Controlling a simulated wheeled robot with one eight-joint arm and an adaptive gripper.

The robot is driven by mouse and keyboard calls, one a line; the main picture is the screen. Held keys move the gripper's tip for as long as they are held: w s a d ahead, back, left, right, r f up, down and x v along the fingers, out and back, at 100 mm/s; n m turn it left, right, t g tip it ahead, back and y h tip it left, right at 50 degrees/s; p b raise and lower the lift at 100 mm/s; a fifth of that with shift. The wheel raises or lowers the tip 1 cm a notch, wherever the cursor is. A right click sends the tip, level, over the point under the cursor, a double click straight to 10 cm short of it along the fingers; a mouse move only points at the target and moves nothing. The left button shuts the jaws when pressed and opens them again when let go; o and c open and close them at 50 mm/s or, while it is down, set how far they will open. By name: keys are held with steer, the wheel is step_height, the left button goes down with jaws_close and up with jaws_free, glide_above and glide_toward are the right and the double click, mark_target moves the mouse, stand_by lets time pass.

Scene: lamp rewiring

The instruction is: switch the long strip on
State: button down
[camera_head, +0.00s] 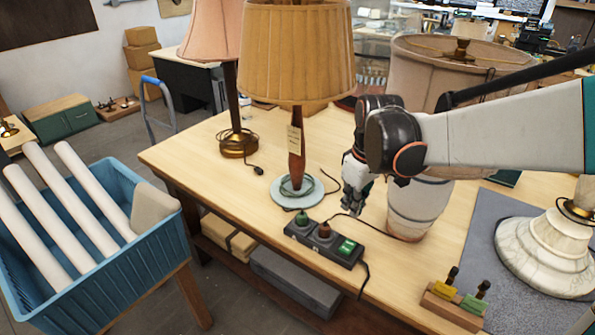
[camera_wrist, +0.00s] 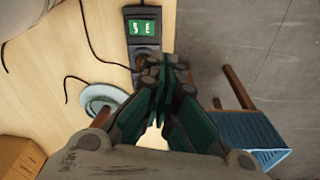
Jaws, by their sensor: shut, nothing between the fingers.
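The long strip (camera_head: 318,244) is a dark power strip near the table's front edge. A green plug (camera_head: 301,218) and a brown plug (camera_head: 324,231) sit in its sockets. Its switch (camera_head: 347,247), at the right end, shows bright green with pale marks. In the wrist view the green switch (camera_wrist: 143,28) is clear at the top, and my fingers hide the strip's lower part. My gripper (camera_head: 352,207) is shut and empty, above the table just behind the strip's right end. It also shows in the wrist view (camera_wrist: 168,72). I cannot tell whether it touches anything.
A lamp with a yellow shade (camera_head: 298,50) stands just behind the strip, and a large pale lamp (camera_head: 415,208) beside my gripper. A block with plugs (camera_head: 453,308) lies at the front right. A blue crate (camera_head: 125,275) stands left of the table.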

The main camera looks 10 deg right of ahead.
mark_target(341, 247)
steer(key=w+d+f+n+g, duration=0.1)
steer(key=w+f+n+g, duration=0.1)
steer(key=w+f, duration=0.3)
step_height(341, 247, down, 3)
steer(key=shift+d+f+n+b, duration=0.2)
steer(key=shift+n+b, duration=0.1)
steer(key=shift+b, duration=0.1)
steer(key=shift+w, duration=0.1)
steer(key=f+b, duration=0.1)
steer(key=f, duration=0.2)
steer(key=f+b, duration=0.1)
steer(key=f, duration=0.2)
steer(key=a+f+b, duration=0.1)
steer(key=f, duration=0.2)
steer(key=shift+s+f, duration=0.4)
steer(key=shift+f, duration=0.1)
steer(key=shift+s+f+b, duration=0.2)
steer(key=shift+f+b, duration=0.15)
steer(key=shift+b, duration=0.05)
steer(key=shift+w+r, duration=0.1)
steer(key=shift+r, duration=0.05)
